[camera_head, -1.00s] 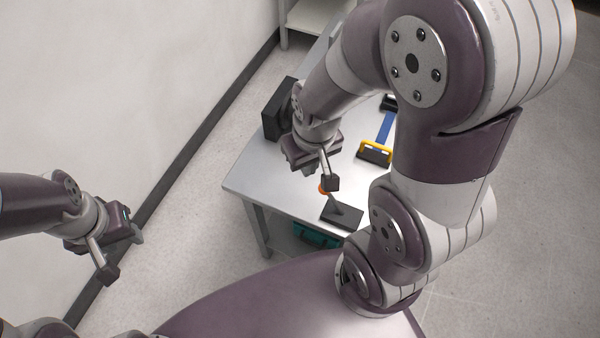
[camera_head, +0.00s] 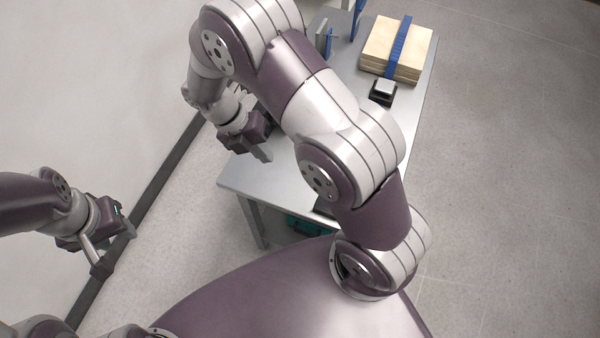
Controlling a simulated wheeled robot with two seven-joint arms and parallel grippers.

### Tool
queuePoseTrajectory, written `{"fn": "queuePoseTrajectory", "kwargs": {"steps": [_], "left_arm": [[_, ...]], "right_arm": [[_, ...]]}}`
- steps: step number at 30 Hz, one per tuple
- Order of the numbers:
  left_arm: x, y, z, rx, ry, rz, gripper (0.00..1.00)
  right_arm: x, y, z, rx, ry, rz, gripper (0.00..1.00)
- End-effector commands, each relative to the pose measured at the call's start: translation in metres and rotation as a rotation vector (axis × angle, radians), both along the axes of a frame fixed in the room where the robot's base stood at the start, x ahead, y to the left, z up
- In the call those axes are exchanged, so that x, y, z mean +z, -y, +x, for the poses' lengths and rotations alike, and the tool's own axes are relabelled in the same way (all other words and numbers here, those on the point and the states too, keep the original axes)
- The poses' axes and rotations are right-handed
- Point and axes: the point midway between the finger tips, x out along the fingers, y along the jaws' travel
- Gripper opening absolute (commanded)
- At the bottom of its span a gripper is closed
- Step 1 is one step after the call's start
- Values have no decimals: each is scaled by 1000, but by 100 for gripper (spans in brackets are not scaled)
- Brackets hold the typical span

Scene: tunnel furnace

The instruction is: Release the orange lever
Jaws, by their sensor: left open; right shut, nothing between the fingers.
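The orange lever's orange part is hidden behind my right arm. Only a dark corner, probably of its base (camera_head: 324,207), shows at the front of the table. My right gripper (camera_head: 263,154) is shut and empty over the left side of the table, up and left of that dark corner and apart from it. My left gripper (camera_head: 117,250) is open and empty, off the table at the far left near the wall.
The metal table (camera_head: 252,182) has a stack of pale boards (camera_head: 385,45) with a blue strap at its back right. Blue upright parts (camera_head: 357,18) stand at the back. A teal case (camera_head: 305,227) lies below.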

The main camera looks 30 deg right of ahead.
Motion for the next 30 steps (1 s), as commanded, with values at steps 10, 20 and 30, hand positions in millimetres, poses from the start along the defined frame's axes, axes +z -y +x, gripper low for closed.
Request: {"fn": "queuePoseTrajectory", "kwargs": {"steps": [10, 20, 30], "left_arm": [[-27, 0, 0, 0, -2, 0, 43], [-20, 0, 0, 0, 0, 0, 43], [-14, 0, 0, 0, 0, 0, 43]], "right_arm": [[-33, 13, -11, -3, -2, -1, 0], [-87, 39, -32, -6, 1, 0, 0], [-81, 65, -52, -5, 3, 1, 0]]}}
